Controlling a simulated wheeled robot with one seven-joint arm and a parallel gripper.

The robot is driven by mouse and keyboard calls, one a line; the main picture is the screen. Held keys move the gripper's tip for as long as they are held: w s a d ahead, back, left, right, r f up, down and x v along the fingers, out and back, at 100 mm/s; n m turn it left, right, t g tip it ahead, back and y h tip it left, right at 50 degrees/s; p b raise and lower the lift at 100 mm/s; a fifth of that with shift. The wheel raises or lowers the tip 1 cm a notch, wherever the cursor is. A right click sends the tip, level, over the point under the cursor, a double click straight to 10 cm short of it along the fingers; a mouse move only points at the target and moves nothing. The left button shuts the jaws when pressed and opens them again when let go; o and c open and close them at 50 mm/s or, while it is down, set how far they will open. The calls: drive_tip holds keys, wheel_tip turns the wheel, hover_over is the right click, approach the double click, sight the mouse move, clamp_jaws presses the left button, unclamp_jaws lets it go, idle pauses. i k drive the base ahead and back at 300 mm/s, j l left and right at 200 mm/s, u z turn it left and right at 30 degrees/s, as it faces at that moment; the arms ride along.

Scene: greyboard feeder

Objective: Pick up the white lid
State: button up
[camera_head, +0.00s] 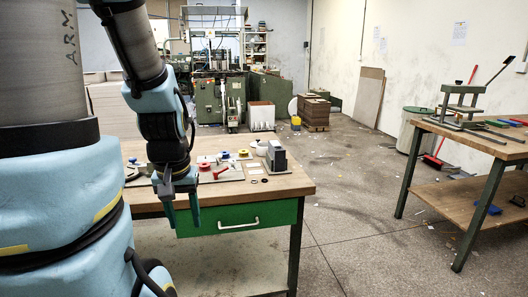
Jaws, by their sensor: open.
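A small white piece (207,158) lies toward the back of the wooden workbench (290,186), among small coloured parts. It is too small to tell for certain whether it is the white lid. My gripper (181,212) hangs pointing down at the front edge of the bench, in front of the green drawer. Its two fingers are apart with nothing between them. It is to the left of and nearer than the white piece, not touching it. My arm hides part of the bench's left side.
Red parts (204,167), a yellow part (243,154) and a grey block-shaped device (276,156) stand on the bench. The green drawer (240,219) has a white handle. A second bench (490,148) stands at right. Floor between the benches is mostly clear.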

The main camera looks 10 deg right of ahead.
sight(253, 144)
drive_tip(key=i+l+z, duration=0.2)
drive_tip(key=l+z, duration=0.4)
drive_tip(key=i+l+z, duration=0.15)
drive_tip(key=z, duration=0.2)
drive_tip(key=i+l+z, duration=0.15)
drive_tip(key=z, duration=0.25)
drive_tip(key=i+l+z, duration=0.2)
drive_tip(key=z, duration=0.2)
drive_tip(key=i+l+z, duration=0.45)
drive_tip(key=z, duration=0.3)
drive_tip(key=i+l+u, duration=0.25)
drive_tip(key=i, duration=0.7)
drive_tip(key=i+j+u, duration=0.1)
drive_tip(key=i+u, duration=0.3)
drive_tip(key=i+l+u, duration=0.1)
drive_tip(key=i+u, duration=0.25)
drive_tip(key=i, duration=0.25)
drive_tip(key=i+l+u, duration=0.2)
drive_tip(key=i+u, duration=0.2)
drive_tip(key=i+j+u, duration=0.2)
drive_tip(key=i+u, duration=0.55)
drive_tip(key=i, duration=0.2)
drive_tip(key=i+u, duration=0.35)
drive_tip(key=i, duration=0.15)
drive_tip(key=i+u, duration=0.4)
drive_tip(key=i+l+u, duration=0.25)
drive_tip(key=u, duration=0.15)
